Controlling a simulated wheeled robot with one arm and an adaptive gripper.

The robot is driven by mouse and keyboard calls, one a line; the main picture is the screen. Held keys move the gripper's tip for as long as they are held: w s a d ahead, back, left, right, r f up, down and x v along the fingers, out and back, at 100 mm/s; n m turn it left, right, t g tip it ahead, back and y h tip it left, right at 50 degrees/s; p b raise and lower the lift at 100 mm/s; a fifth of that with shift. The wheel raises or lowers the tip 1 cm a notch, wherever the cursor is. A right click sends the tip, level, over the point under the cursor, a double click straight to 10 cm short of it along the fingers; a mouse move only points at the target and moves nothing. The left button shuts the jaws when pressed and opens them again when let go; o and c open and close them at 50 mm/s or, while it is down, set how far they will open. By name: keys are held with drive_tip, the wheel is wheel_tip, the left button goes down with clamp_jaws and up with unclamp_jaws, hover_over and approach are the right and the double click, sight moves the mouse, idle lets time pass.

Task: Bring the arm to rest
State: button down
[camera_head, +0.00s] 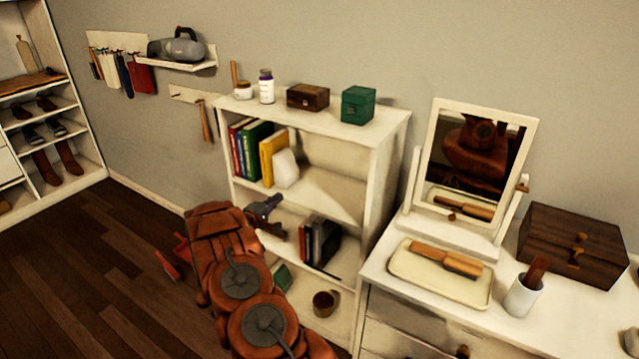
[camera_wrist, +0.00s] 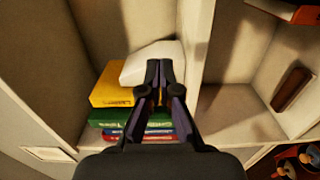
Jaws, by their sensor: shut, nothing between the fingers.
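My gripper (camera_head: 275,203) is in front of the white bookshelf (camera_head: 382,135), around the height of its middle shelf. In the wrist view my gripper (camera_wrist: 159,68) has its fingertips together, with nothing between them. Behind the fingers, that view shows a yellow book (camera_wrist: 112,88), a green book (camera_wrist: 112,117) and a white rounded block (camera_wrist: 145,62). My orange arm is bent in front of the shelf and hides part of its lower left side.
A white dresser with a mirror (camera_head: 533,110), tray (camera_head: 420,282), brush (camera_head: 445,260) and cup (camera_head: 522,297) stands at right. Jars and boxes, including a green box (camera_head: 358,105), top the bookshelf. A brown mug (camera_head: 325,303) sits low. Wooden floor (camera_head: 85,265) is open at left.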

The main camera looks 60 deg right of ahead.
idle(0.4)
drive_tip(key=w+a+r+n+t+y, duration=0.1)
drive_tip(key=w+a+r+t+y, duration=0.35)
drive_tip(key=w+a, duration=0.45)
drive_tip(key=w+a+r+t+y, duration=0.45)
drive_tip(key=w+a, duration=0.25)
drive_tip(key=a, duration=0.3)
drive_tip(key=s+a+r+n+y, duration=0.1)
drive_tip(key=s+a+r+y, duration=0.15)
drive_tip(key=a, duration=0.55)
drive_tip(key=s+a+r+y, duration=0.1)
drive_tip(key=a+r+y, duration=0.15)
drive_tip(key=a, duration=0.45)
drive_tip(key=s+a+r+n+y, duration=0.1)
drive_tip(key=s+a+r+y, duration=0.15)
drive_tip(key=a, duration=0.55)
drive_tip(key=s+a+r+g+y, duration=0.1)
drive_tip(key=s+a+g+y, duration=0.1)
drive_tip(key=s+a, duration=0.6)
drive_tip(key=s+a+g+y, duration=0.25)
drive_tip(key=s+a, duration=0.25)
drive_tip(key=s, duration=0.7)
drive_tip(key=s+d+m+g+h, duration=0.2)
drive_tip(key=s+g, duration=0.5)
drive_tip(key=s, duration=2.4)
drive_tip(key=shift+d+f+m+h, duration=0.3)
drive_tip(key=shift+m+h, duration=0.2)
drive_tip(key=shift+m, duration=0.2)
